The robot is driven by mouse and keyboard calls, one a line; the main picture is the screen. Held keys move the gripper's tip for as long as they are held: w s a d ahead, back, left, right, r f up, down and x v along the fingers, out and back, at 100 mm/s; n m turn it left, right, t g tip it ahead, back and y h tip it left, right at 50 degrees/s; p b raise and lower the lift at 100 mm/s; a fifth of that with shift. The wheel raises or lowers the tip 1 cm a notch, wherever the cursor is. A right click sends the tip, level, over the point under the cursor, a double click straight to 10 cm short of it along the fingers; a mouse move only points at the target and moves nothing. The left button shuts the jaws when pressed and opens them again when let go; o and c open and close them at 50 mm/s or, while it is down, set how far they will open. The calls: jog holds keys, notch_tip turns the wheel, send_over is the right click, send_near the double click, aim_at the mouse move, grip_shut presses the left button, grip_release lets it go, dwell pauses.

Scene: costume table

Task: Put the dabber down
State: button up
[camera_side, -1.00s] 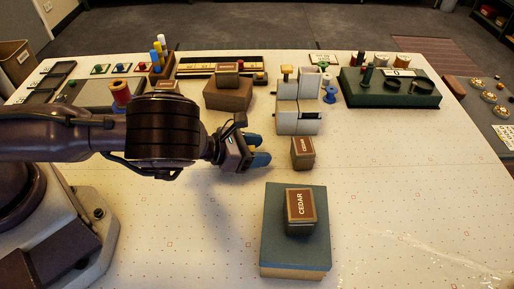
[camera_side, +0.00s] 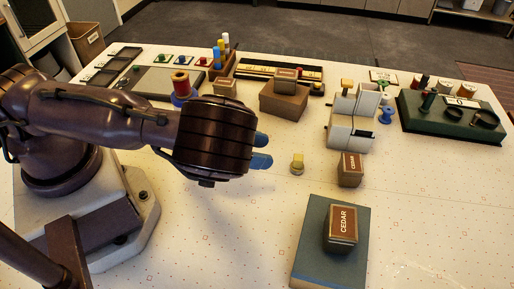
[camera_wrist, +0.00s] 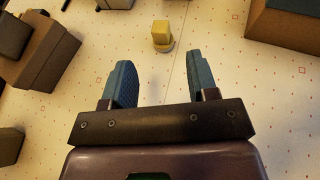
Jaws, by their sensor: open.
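The dabber, a small yellow block on a pale round base (camera_side: 297,163), stands apparently upright on the white table, left of the nearer small cedar box. It also shows in the wrist view (camera_wrist: 162,36), ahead of and between the lines of my fingers. My gripper (camera_side: 261,150) is to its left with blue fingertips, clear of it. In the wrist view my gripper (camera_wrist: 158,75) is open, with nothing between the fingers.
A cedar box (camera_side: 349,170) stands right of the dabber. Another cedar box (camera_side: 341,228) sits on a blue-topped block (camera_side: 314,246) in front. A grey stepped stand (camera_side: 351,133) is behind, and a brown box (camera_side: 284,101) lies farther back left. The table's front right is clear.

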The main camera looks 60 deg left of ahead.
jog(key=shift+s+a+r, duration=0.15)
jog(key=shift+s+a, duration=0.05)
jog(key=shift+s, duration=0.2)
jog(key=shift+w+a+r+n+y, duration=0.2)
jog(key=shift+w+n+y, duration=0.2)
jog(key=shift+n, duration=0.6)
jog(key=w+a+r+n+g+y, duration=0.1)
jog(key=a+r+n+y, duration=0.15)
jog(key=r+n, duration=0.65)
jog(key=w+a+r+n+g+y, duration=0.1)
jog(key=r+n+g+y, duration=0.15)
jog(key=n, duration=1.15)
jog(key=s+a+r+n+g, duration=0.1)
jog(key=s+r+n, duration=0.7)
jog(key=s+a+r+n+g, duration=0.2)
jog(key=s+r+n, duration=0.6)
jog(key=r, duration=0.1)
jog(key=shift+s+a+r, duration=0.2)
jog(key=shift+s+a, duration=0.05)
jog(key=shift+s, duration=0.15)
